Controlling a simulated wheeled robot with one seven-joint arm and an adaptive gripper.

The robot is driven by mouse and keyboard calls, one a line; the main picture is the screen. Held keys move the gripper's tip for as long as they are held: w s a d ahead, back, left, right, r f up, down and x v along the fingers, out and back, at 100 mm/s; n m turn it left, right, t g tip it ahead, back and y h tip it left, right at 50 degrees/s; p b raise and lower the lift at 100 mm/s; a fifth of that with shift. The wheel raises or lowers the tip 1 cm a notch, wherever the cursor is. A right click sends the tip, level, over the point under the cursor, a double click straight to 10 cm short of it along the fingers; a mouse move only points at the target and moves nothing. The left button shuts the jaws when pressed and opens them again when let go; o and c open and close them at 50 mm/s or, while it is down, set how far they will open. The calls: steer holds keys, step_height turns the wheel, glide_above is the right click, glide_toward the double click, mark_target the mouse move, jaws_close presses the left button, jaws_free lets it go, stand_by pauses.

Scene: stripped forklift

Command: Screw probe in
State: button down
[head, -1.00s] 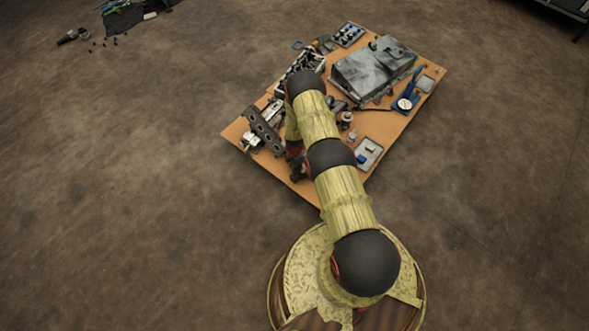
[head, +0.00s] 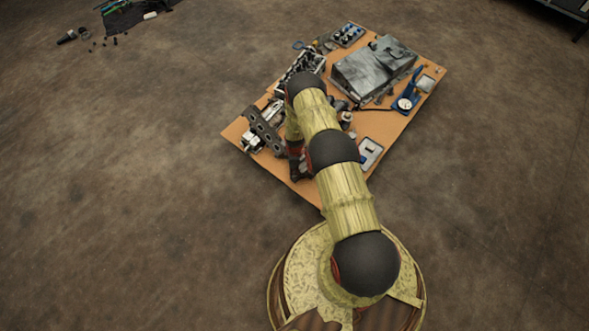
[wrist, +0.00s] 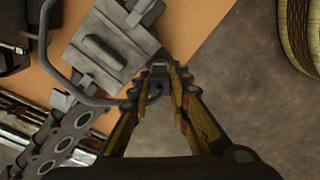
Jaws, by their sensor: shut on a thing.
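In the wrist view my gripper (wrist: 158,78) reaches over the board's edge with its fingertips close together. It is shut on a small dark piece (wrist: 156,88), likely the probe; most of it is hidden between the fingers. A grey block with a raised bar (wrist: 100,52) lies just left of the fingertips. A thin grey curved tube (wrist: 62,78) loops around that block toward the fingertips; I cannot tell whether it joins the held piece. In the head view the gripper (head: 298,172) is low over the board's near left part, mostly hidden by my arm.
The orange-brown board (head: 315,195) holds a dark bar with round holes (head: 264,130), also in the wrist view (wrist: 62,148). A grey housing (head: 373,68), a blue stand (head: 410,95) and a small tray (head: 369,153) are farther right. Bare floor (wrist: 245,85) lies right of the gripper.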

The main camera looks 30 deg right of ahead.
steer(key=m, duration=0.3)
steer(key=shift+r+m, duration=0.1)
steer(key=shift+m, duration=0.2)
steer(key=m, duration=0.3)
steer(key=shift+m, duration=0.3)
steer(key=m, duration=0.4)
steer(key=shift+m, duration=0.3)
steer(key=m, duration=0.2)
steer(key=shift+w+m, duration=0.15)
steer(key=shift+m, duration=0.25)
steer(key=m, duration=1.2)
steer(key=shift+d, duration=0.1)
steer(key=shift+m, duration=0.4)
